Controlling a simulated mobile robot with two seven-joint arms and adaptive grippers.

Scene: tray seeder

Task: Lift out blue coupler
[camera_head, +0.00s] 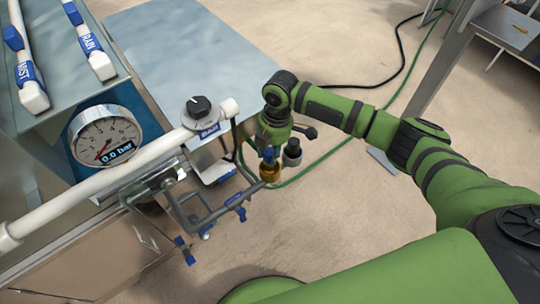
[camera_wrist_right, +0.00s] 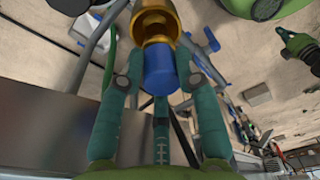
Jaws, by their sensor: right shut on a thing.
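The blue coupler (camera_head: 268,154) hangs below my right gripper (camera_head: 269,143) in the head view, beside the grey pipe frame. A brass-coloured fitting (camera_head: 269,172) sits at its lower end. In the right wrist view the blue coupler (camera_wrist_right: 159,72) is between the two teal fingers of my right gripper (camera_wrist_right: 160,75), with the brass fitting (camera_wrist_right: 153,20) beyond it. The right gripper is shut on the coupler. Whether the brass fitting still touches the pipe frame I cannot tell. My left gripper is in neither view.
A grey pipe frame with blue valve handles (camera_head: 235,208) stands close to the left. A white pipe (camera_head: 110,178) with a black knob (camera_head: 199,105), a pressure gauge (camera_head: 104,137) reading 0.0 bar and a metal table (camera_head: 190,50) are nearby. A green hose (camera_head: 335,150) lies on the floor.

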